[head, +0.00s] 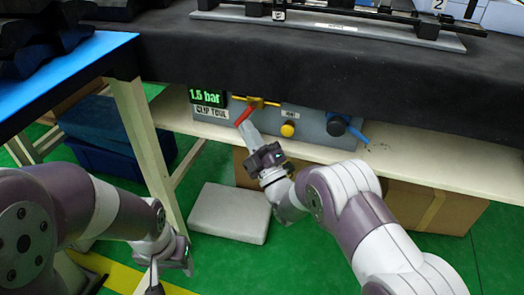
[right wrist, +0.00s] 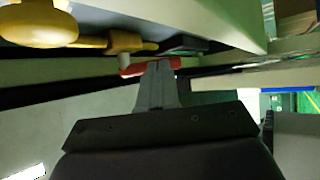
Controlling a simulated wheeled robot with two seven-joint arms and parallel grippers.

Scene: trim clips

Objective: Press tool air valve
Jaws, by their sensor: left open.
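The tool air valve has a brass body (head: 262,102) and a red lever (head: 243,116) on the front of a grey panel box (head: 310,124) under the bench. My right gripper (head: 247,130) reaches up to the red lever. In the right wrist view its two fingers (right wrist: 157,66) are together, with their tips at the red lever (right wrist: 133,70), which lies across them. Whether they press on it I cannot tell. My left gripper (head: 154,284) is low at the left, partly cut off by the bottom edge, away from the valve.
A display (head: 207,97) reads 1.5 bar, above a CLIP TOOL label (head: 211,112). A yellow knob (head: 288,130) and a dark knob (head: 336,125) with a blue hose sit right of the valve. A pale shelf (head: 430,152) runs below. A grey slab (head: 228,213) lies on the green floor.

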